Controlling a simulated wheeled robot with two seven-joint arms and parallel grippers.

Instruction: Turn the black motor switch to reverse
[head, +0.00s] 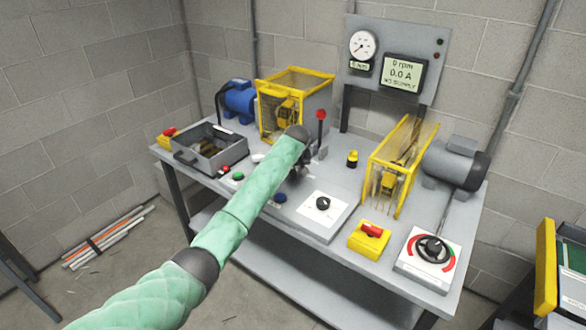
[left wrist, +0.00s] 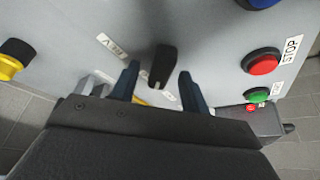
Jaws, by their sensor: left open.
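The black motor switch (left wrist: 163,65) is a dark lever knob on a grey panel. In the left wrist view it stands between the two fingertips of my left gripper (left wrist: 158,85), with a gap on each side. The fingers are apart and hold nothing. In the head view my left gripper (head: 300,170) is low over the middle of the bench, partly hidden by my green-sleeved arm, which also hides the switch. My right gripper is not in view.
A red stop button (left wrist: 262,60) and a green button (left wrist: 258,95) sit close to the gripper. On the bench (head: 330,240) stand a red-knobbed lever (head: 321,116), yellow guards (head: 400,150), a black dial (head: 323,203) and a red-arc rotary switch (head: 432,248). A display (head: 404,72) stands behind.

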